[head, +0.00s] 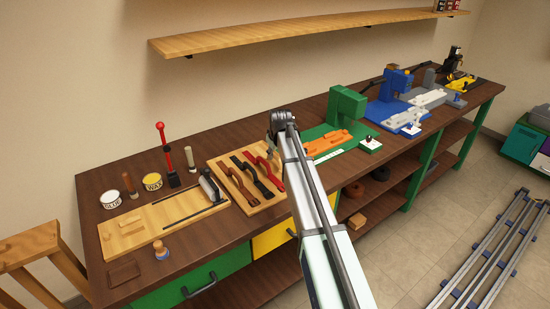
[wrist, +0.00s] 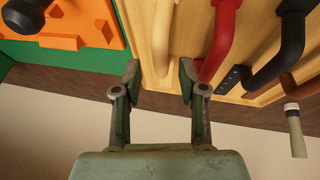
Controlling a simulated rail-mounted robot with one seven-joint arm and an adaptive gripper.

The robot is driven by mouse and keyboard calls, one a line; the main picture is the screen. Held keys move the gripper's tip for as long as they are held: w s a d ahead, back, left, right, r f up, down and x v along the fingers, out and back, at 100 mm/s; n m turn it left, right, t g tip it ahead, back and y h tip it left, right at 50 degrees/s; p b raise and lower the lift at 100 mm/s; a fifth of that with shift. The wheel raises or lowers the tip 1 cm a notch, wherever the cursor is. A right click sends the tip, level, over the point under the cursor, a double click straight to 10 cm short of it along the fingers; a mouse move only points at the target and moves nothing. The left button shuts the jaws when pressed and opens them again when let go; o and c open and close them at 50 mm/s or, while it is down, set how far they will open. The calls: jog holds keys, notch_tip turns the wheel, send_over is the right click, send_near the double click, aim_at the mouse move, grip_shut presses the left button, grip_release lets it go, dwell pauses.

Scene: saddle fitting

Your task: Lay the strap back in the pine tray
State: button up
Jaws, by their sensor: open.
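The pine tray (head: 222,164) lies on the bench and holds a brown strap (head: 238,182), a black strap (head: 259,177) and a red strap (head: 265,165), side by side. The black strap (wrist: 285,50) is further right.
Right of the tray stands a green press (head: 347,105) with an orange piece (head: 334,141), then a blue press (head: 396,84). A shelf (head: 290,32) hangs above.

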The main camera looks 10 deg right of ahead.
jog(key=b+v, duration=0.1)
jog(key=v, duration=0.7)
